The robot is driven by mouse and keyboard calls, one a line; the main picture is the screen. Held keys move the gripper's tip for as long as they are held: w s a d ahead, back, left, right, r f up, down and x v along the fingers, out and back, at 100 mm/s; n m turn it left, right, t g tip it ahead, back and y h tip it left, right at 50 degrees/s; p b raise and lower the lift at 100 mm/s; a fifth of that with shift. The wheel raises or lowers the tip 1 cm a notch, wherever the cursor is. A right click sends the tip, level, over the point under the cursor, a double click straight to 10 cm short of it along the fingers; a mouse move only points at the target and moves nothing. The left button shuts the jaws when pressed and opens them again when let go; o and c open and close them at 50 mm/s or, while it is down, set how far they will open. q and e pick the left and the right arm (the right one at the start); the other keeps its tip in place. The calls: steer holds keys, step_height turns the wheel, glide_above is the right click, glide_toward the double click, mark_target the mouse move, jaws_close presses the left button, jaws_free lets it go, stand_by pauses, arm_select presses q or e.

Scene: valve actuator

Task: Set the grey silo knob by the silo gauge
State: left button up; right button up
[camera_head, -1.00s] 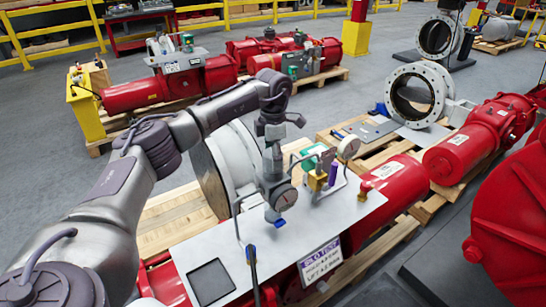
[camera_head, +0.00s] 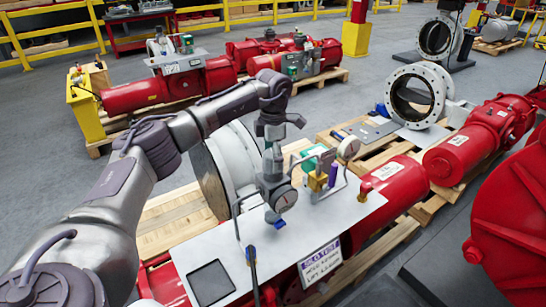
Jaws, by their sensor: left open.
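My left arm comes in from the left, and its left gripper (camera_head: 272,146) points down over a grey regulator on the silver panel (camera_head: 190,250). The jaws are open around the top of the regulator, where the grey knob (camera_head: 272,163) is. The gripper covers part of the knob, and I cannot tell whether the fingers touch it. A sign (camera_head: 320,261) reading "SILO TEST" hangs at the panel's front edge. My right gripper is not in view.
Red actuator cylinders (camera_head: 402,182) lie on wooden pallets around. Grey floor is open at the back.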

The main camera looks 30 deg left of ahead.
arm_select(q)
step_height(320, 180, up, 12)
stand_by(0.4)
stand_by(0.4)
